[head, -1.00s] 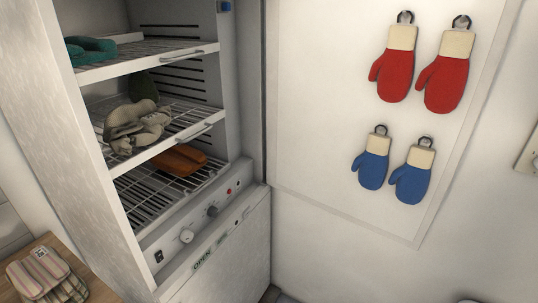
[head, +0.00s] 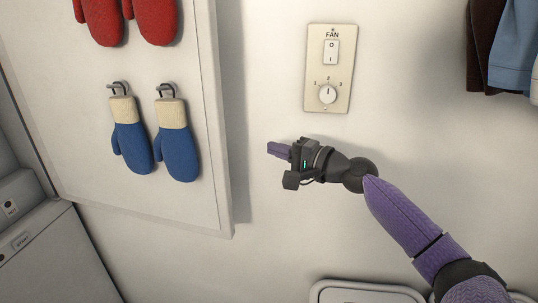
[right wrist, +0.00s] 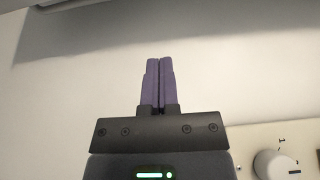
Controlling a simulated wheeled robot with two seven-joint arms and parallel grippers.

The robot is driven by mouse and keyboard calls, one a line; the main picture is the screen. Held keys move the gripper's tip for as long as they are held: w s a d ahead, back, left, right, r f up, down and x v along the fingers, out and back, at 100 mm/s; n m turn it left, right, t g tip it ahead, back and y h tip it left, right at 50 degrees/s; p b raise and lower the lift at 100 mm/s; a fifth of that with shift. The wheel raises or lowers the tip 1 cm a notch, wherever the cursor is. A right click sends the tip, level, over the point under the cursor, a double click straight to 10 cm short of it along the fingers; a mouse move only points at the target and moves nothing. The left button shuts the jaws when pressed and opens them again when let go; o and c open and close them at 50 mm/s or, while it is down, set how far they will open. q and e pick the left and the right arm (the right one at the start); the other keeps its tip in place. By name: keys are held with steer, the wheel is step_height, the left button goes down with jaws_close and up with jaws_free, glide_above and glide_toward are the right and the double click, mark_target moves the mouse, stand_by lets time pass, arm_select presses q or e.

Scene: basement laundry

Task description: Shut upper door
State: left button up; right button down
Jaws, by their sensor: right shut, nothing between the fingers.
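The upper door (head: 70,150) is a white panel that stands wide open, lying near the wall. Blue mittens (head: 130,145) and red mittens (head: 152,20) hang from hooks on its inner face. Its free edge shows to the left of my right gripper (head: 270,149). That gripper is shut and empty, its purple fingers pointing left toward the door edge, with a gap between. In the right wrist view the closed fingers (right wrist: 160,85) show against pale wall. The cabinet's open upper part is out of the present views. My left gripper is not in view.
A fan switch plate (head: 330,68) with a dial is on the wall above my right gripper; its dial also shows in the right wrist view (right wrist: 275,165). Dark and blue clothes (head: 515,50) hang at upper right.

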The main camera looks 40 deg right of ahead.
mark_target(237, 139)
steer(key=x, duration=0.6)
steer(key=b+x, duration=0.1)
steer(key=x, duration=0.2)
steer(key=shift+w+a, duration=0.1)
steer(key=shift+a, duration=0.25)
steer(key=shift+w+a, duration=0.15)
steer(key=shift+a, duration=0.15)
arm_select(q)
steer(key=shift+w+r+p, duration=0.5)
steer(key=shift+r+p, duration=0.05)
steer(key=shift+p, duration=0.65)
arm_select(e)
steer(key=shift+s+a, duration=1.1)
steer(key=shift+a, duration=0.3)
